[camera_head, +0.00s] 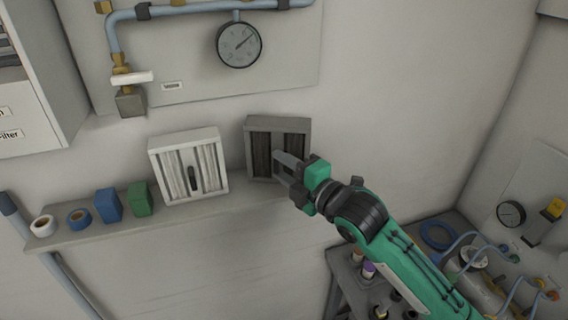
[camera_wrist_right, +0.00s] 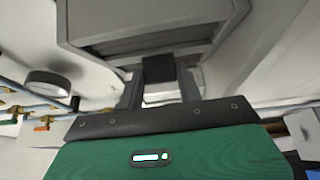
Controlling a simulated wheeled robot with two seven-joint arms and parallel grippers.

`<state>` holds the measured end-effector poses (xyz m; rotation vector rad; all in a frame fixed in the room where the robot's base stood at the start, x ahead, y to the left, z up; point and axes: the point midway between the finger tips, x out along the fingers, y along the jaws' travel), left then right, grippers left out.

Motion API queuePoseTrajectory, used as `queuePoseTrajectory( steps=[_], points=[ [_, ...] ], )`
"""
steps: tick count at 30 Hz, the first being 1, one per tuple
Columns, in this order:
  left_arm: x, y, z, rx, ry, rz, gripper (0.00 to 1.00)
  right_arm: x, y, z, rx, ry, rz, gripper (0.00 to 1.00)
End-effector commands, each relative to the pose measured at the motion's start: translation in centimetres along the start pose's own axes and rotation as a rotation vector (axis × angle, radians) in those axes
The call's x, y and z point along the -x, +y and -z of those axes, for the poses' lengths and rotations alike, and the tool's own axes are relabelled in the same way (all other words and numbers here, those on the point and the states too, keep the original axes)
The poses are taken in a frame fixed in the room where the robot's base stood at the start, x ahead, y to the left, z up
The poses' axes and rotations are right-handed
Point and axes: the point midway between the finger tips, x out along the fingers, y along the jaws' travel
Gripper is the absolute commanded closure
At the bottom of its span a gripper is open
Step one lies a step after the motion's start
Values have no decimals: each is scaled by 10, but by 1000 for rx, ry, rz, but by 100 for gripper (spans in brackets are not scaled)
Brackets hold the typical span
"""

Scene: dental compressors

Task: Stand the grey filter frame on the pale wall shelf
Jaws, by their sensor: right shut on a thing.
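The grey filter frame (camera_head: 291,126) is upright at the right end of the pale wall shelf (camera_head: 120,233), close to the wall. I cannot tell whether its bottom edge touches the shelf. My right gripper (camera_head: 281,165) is shut on the frame from the front right and covers its lower right part. In the right wrist view the frame (camera_wrist_right: 150,22) fills the top, with the gripper's fingers (camera_wrist_right: 162,85) at its near edge. My left gripper is not in view.
A white filter frame (camera_head: 188,165) stands on the shelf, left of the grey one. Further left are a green block (camera_head: 140,199), a blue block (camera_head: 108,205) and two tape rolls (camera_head: 78,218). A gauge (camera_head: 239,45) hangs above. A dark bench (camera_head: 345,275) stands lower right.

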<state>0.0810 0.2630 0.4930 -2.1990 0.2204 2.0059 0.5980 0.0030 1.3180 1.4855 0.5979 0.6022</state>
Motion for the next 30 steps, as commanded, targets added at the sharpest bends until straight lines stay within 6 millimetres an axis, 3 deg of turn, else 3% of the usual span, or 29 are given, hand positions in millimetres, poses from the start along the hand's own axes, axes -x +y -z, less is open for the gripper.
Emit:
queuePoseTrajectory(
  steps=[7, 8, 10, 11, 22, 30],
  points=[
    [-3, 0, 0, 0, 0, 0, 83, 0, -3, 0, 1, 0, -1, 91],
    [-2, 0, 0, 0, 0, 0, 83, 0, -2, 0, 0, 0, 0, 58],
    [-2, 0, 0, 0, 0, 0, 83, 0, -2, 0, 0, 0, 0, 44],
    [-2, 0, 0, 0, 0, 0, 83, 0, -2, 0, 0, 0, 0, 42],
    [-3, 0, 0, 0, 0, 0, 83, 4, -1, 0, 1, 0, 0, 42],
    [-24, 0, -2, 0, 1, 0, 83, 48, -5, -1, 5, -2, 1, 42]
  ],
)
